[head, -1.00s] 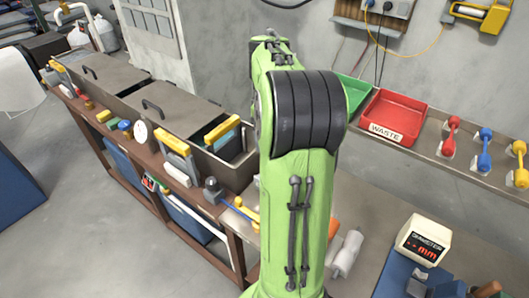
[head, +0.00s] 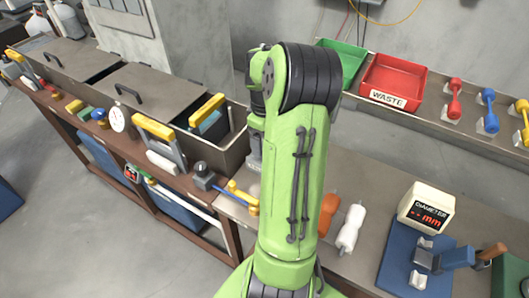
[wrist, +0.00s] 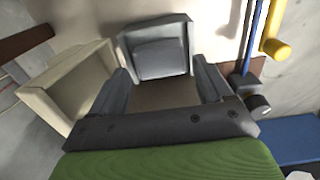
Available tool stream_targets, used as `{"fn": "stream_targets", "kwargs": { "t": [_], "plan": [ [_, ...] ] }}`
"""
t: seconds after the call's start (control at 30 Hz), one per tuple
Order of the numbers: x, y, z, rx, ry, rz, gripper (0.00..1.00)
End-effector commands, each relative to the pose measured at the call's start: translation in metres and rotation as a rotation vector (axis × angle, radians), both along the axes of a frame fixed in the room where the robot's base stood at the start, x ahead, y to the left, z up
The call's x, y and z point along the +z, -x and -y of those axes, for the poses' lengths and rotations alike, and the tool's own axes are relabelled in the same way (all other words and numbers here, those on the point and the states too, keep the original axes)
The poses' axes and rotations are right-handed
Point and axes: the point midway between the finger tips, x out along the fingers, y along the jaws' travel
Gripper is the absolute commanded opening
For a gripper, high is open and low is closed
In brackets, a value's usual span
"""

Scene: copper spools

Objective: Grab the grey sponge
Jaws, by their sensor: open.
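In the wrist view, my gripper (wrist: 162,82) is open, its two dark fingers apart with bare bench between them.
A beige open box (wrist: 68,88) stands left of the gripper. A blue rod with a yellow handle (wrist: 272,47) is on the right. In the head view, a red waste tray (head: 395,80), a diameter display (head: 427,207) and a white spool (head: 350,228) stand right of my arm.

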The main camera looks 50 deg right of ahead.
Motion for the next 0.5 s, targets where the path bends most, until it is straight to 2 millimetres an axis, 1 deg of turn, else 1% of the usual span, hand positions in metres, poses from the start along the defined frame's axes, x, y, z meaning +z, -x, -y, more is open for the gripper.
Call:
{"fn": "stream_targets", "kwargs": {
  "t": [0.03, 0.13, 0.37, 0.5],
  "plan": [
    [-0.013, 0.001, 0.0, 0.0, -0.004, -0.001, 0.79],
    [-0.025, 0.001, 0.0, 0.0, -0.002, -0.001, 0.79],
    [-0.025, 0.0, 0.0, 0.0, 0.0, 0.0, 0.79],
    [-0.025, 0.0, 0.0, 0.0, 0.0, 0.0, 0.57]
  ]
}}
